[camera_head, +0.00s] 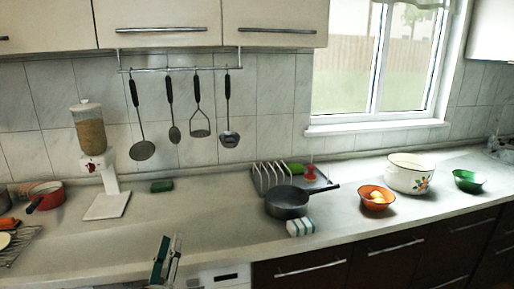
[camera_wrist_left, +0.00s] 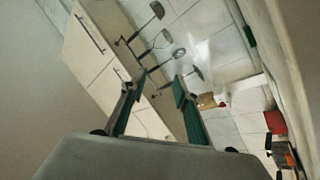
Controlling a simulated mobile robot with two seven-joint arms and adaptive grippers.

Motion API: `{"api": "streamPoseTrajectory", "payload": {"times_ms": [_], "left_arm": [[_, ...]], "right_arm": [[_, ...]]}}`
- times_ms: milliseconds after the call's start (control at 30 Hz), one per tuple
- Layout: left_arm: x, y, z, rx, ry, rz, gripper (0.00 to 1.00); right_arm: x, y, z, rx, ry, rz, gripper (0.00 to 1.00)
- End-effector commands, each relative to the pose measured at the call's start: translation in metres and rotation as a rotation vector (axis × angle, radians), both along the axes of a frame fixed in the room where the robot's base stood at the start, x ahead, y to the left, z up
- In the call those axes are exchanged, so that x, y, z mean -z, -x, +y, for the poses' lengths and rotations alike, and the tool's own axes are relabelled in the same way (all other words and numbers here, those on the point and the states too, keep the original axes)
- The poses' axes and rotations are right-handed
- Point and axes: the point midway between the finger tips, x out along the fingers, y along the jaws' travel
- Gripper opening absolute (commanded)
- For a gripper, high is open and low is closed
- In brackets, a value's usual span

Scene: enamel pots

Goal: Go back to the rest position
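My left gripper (camera_head: 169,246) shows at the bottom of the head view, in front of the counter's front edge. In the left wrist view its two green-padded fingers (camera_wrist_left: 160,82) stand apart with nothing between them, so it is open and empty. My right gripper is in neither view. A white enamel pot (camera_head: 409,178) with a flower decoration stands on the counter at the right. A dark saucepan (camera_head: 287,207) stands near the middle, its handle pointing right. Both are well away from my left gripper.
Utensils hang from a rail (camera_head: 185,69).

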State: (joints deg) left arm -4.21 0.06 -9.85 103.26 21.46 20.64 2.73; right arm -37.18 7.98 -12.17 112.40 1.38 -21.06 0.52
Motion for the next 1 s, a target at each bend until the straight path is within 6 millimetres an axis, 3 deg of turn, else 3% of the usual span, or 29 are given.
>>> {"api": "streamPoseTrajectory", "payload": {"times_ms": [33,200,400,500,700,1000], "left_arm": [[0.036,0.014,-0.009,0.016,-0.087,0.084,0.31],[0.139,0.066,-0.029,0.076,-0.365,0.335,0.31],[0.245,0.150,-0.035,0.162,-0.665,0.605,0.31],[0.283,0.192,-0.031,0.203,-0.787,0.714,0.31],[0.322,0.243,-0.023,0.253,-0.930,0.835,0.31],[0.327,0.251,-0.021,0.262,-0.954,0.854,0.31]], "right_arm": [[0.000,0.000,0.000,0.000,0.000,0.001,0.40],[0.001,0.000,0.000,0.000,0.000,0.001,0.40],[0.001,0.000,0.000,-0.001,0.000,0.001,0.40],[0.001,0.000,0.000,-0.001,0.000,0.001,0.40],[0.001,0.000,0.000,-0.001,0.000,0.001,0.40],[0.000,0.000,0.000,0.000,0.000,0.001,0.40]]}}
